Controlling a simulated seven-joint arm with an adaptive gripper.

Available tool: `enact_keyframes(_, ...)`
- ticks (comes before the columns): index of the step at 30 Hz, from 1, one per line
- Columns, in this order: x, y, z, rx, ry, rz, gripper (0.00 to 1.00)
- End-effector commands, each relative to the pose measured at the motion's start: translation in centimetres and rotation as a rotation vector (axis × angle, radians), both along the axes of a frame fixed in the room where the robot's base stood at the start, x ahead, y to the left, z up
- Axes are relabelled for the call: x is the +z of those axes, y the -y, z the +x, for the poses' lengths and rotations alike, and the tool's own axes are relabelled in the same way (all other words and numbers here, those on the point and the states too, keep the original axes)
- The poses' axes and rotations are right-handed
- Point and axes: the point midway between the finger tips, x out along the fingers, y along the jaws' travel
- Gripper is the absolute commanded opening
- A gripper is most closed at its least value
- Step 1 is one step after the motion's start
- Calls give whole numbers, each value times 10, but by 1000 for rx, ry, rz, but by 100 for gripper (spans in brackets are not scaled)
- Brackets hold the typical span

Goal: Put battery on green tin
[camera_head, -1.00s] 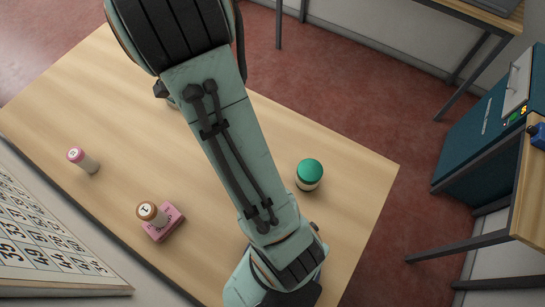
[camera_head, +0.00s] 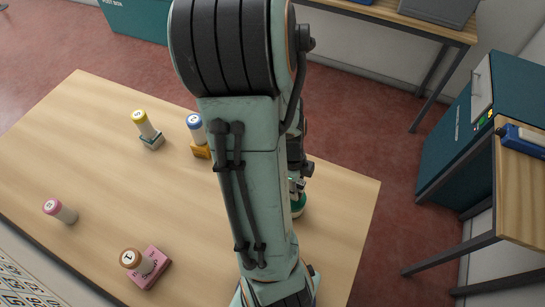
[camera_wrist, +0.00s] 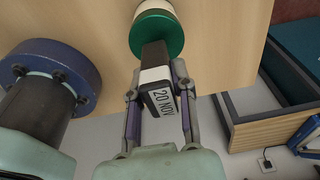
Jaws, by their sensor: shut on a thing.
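The green tin (camera_head: 299,206) stands near the table's right side, partly hidden by my arm. Its round green lid (camera_wrist: 158,38) and pale side show at the top of the wrist view. My gripper (camera_wrist: 157,84) is shut on the battery (camera_wrist: 157,78), a black and white block with a "20 NOV" label. The battery's far end overlaps the lid's near edge in the wrist view. I cannot tell whether it touches the lid. In the head view my gripper (camera_head: 297,184) is right above the tin, and the battery is hard to make out there.
A yellow-topped cylinder (camera_head: 144,124) on a teal-and-white box and a blue-topped one (camera_head: 195,125) on an orange box stand farther back. The table's (camera_head: 110,180) left middle is clear.

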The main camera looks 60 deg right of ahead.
Motion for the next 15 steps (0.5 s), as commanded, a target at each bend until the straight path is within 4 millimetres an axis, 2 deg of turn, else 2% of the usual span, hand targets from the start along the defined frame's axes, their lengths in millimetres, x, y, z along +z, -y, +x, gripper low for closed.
enact_keyframes(4,-18,-1,0,2,-1,3,0)
enact_keyframes(15,-22,0,0,3,0,1,0)
